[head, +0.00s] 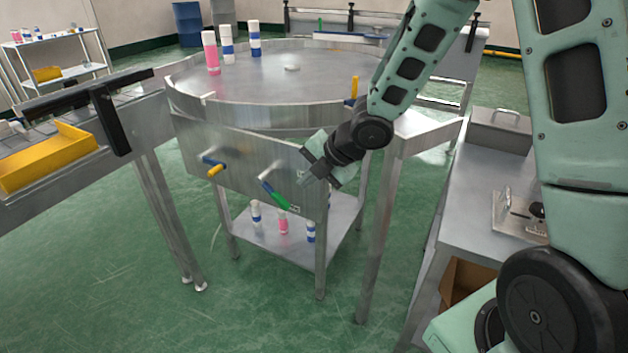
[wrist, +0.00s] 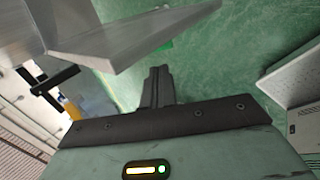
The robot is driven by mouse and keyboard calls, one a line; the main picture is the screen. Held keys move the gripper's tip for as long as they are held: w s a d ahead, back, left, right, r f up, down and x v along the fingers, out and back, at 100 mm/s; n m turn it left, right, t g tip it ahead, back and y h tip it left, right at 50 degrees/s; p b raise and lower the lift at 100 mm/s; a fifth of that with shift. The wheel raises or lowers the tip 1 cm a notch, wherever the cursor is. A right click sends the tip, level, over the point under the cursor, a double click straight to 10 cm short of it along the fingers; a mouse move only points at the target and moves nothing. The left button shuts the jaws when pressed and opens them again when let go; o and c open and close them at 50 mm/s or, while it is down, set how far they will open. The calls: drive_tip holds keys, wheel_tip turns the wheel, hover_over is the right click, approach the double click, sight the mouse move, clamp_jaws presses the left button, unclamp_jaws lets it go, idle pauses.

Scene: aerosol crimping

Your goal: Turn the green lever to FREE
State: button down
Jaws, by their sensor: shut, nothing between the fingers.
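The green lever (head: 276,197) is on the front panel (head: 240,165) below the round steel table, slanting down to the right from its pivot. My gripper (head: 304,181) is just right of the lever's lower end in the head view, close to the panel; whether it touches the lever I cannot tell. In the wrist view my gripper's fingers (wrist: 157,85) are together with nothing between them. Any FREE marking is too small to read.
A yellow-handled lever (head: 215,170) is left of the green one on the panel. The round table (head: 270,85) carries several cans. A lower shelf (head: 270,238) holds more cans. A side bench (head: 480,180) stands right, a conveyor with a yellow tray (head: 45,160) left.

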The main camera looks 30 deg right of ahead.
sight(288, 208)
drive_tip(key=b+x, duration=0.2)
drive_tip(key=x, duration=0.6)
drive_tip(key=shift+w+a+f, duration=0.1)
drive_tip(key=shift+w+f, duration=0.1)
drive_tip(key=shift+f, duration=0.1)
drive_tip(key=shift+f, duration=0.15)
